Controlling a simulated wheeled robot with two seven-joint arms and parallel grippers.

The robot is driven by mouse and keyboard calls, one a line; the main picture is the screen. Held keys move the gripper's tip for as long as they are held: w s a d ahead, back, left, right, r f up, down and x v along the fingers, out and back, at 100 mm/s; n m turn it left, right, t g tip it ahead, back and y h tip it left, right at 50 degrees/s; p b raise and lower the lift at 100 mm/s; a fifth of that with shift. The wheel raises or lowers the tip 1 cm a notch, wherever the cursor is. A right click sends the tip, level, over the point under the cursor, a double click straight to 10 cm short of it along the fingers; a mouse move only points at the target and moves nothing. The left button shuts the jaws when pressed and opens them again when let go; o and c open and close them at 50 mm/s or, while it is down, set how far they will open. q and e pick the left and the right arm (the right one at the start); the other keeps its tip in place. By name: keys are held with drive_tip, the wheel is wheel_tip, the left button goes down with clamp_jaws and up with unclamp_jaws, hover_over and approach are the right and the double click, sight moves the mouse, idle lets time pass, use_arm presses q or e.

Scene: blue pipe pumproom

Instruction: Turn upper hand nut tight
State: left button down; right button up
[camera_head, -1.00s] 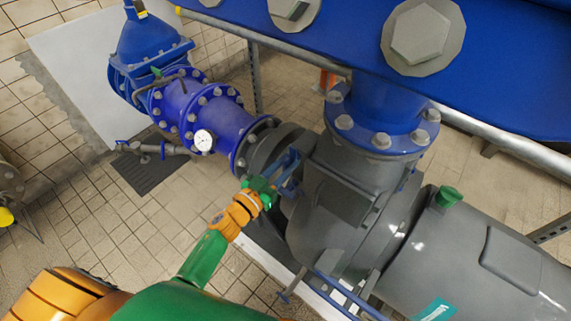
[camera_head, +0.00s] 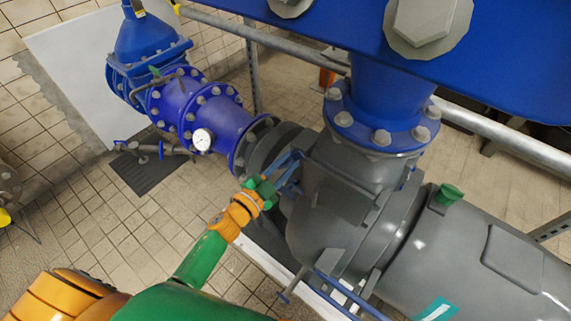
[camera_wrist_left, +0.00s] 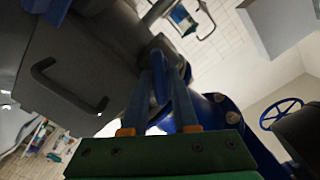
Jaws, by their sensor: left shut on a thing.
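My left gripper (camera_head: 290,168) reaches in from the lower left, against the near side of the grey pump housing (camera_head: 340,190). Its two blue fingers are close together. In the left wrist view the fingers (camera_wrist_left: 160,75) run up from the green gripper base and close on a small blue part, which I take to be the upper hand nut (camera_wrist_left: 159,88). The nut is mostly hidden by the fingers there, and I cannot make it out in the head view. How tight it sits cannot be seen. My right gripper is not in view.
A blue flanged pipe (camera_head: 225,125) with a white gauge (camera_head: 203,139) runs to the upper left. A large blue pipe (camera_head: 510,60) crosses above the housing. A dark handle (camera_wrist_left: 65,90) sits beside the fingers in the wrist view. Tiled floor (camera_head: 110,225) is open at left.

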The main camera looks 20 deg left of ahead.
use_arm(q)
drive_tip(key=m, duration=0.2)
drive_tip(key=m+b, duration=0.1)
drive_tip(key=m, duration=0.2)
drive_tip(key=shift+d+f+m, duration=0.1)
drive_tip(key=shift+f+m, duration=0.15)
drive_tip(key=shift+m, duration=0.05)
drive_tip(key=shift+m+b, duration=0.65)
drive_tip(key=shift+m, duration=1.35)
drive_tip(key=c, duration=0.9)
unclamp_jaws()
drive_tip(key=shift+s, duration=0.1)
drive_tip(key=v, duration=0.7)
drive_tip(key=shift+b, duration=0.3)
